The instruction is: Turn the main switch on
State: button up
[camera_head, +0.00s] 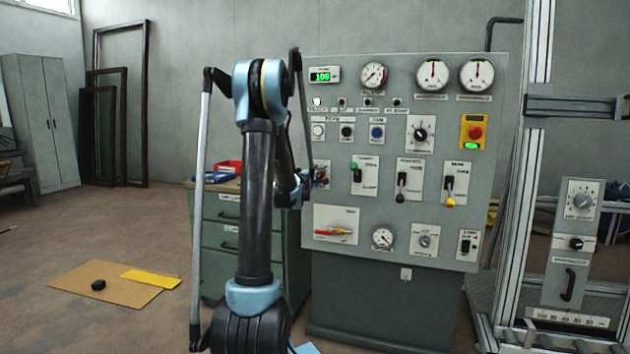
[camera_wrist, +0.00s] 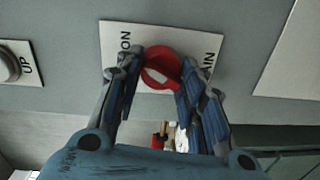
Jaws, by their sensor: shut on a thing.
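The main switch is a round red knob (camera_wrist: 160,66) on a white plate (camera_wrist: 112,36) in the wrist view. "ON" is printed sideways left of the knob, and part of another label shows on the right. A pale patch with a slanted edge shows on the knob's face. My gripper (camera_wrist: 162,88) has one blue-padded finger on each side of the knob and is shut on it. The fingers hide part of the knob's sides. In the head view my gripper (camera_head: 312,178) is at the left edge of the control panel, and the switch is mostly hidden there.
The grey control panel (camera_head: 385,225) carries dials, buttons and levers right of my gripper. Its green display (camera_head: 320,76) reads 100. A green drawer cabinet (camera_head: 217,262) stands behind my arm. A metal frame (camera_head: 520,180) stands at the right. The floor at left is mostly open.

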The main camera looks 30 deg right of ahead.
jog(key=shift+s+m, duration=0.1)
jog(key=shift+m, duration=0.2)
jog(key=o, duration=1.1)
jog(key=shift+f, duration=0.1)
jog(key=v, duration=1.1)
jog(key=shift+s+a, duration=0.2)
jog(key=shift+a, duration=0.2)
jog(key=shift+a, duration=0.1)
